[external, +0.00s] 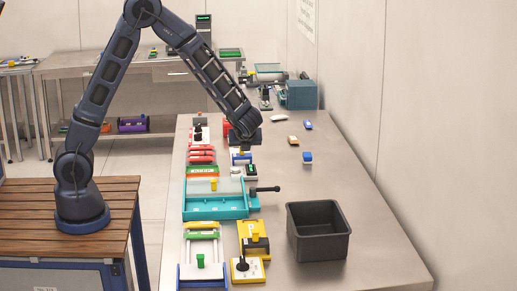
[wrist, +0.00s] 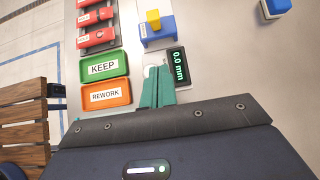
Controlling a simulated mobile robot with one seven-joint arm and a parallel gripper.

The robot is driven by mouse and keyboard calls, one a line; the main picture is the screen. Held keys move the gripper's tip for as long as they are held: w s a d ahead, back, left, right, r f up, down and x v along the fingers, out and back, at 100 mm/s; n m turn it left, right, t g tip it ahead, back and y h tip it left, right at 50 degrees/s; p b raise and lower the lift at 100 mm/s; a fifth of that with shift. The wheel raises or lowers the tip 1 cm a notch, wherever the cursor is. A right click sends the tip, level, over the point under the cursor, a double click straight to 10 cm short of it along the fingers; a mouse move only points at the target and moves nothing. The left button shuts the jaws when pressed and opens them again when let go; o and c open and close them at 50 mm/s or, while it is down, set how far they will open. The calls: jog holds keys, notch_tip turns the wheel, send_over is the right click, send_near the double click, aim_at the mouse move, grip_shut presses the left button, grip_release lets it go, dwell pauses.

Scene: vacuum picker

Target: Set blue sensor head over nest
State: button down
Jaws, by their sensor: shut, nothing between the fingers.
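A blue block with a yellow knob (wrist: 158,27), which looks like the blue sensor head, sits on a pale base beside a black readout showing 0.0 mm (wrist: 179,67). In the external view the blue block (external: 241,158) is below the wrist, partly hidden. My gripper (wrist: 157,72) has teal fingers closed together and empty. In the wrist view they lie below the blue block and left of the readout. A pale round piece, possibly the nest (wrist: 150,71), shows partly behind the fingertips.
Green KEEP (wrist: 103,67) and orange REWORK (wrist: 106,95) trays lie to the left, with red fixtures beyond. A teal tray fixture (external: 215,207) and black bin (external: 319,231) stand nearer the camera. A loose blue block (external: 307,157) lies on the open right side.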

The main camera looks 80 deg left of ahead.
aim_at(242, 153)
jog(key=x, duration=0.6)
jog(key=shift+a+f, duration=0.1)
jog(key=shift+f, duration=0.05)
jog(key=a, duration=0.3)
jog(key=shift+a+f, duration=0.15)
jog(key=shift+f, duration=0.05)
jog(key=shift+a, duration=0.6)
jog(key=a, duration=1.1)
jog(key=shift+a, duration=0.1)
jog(key=shift+r, duration=0.1)
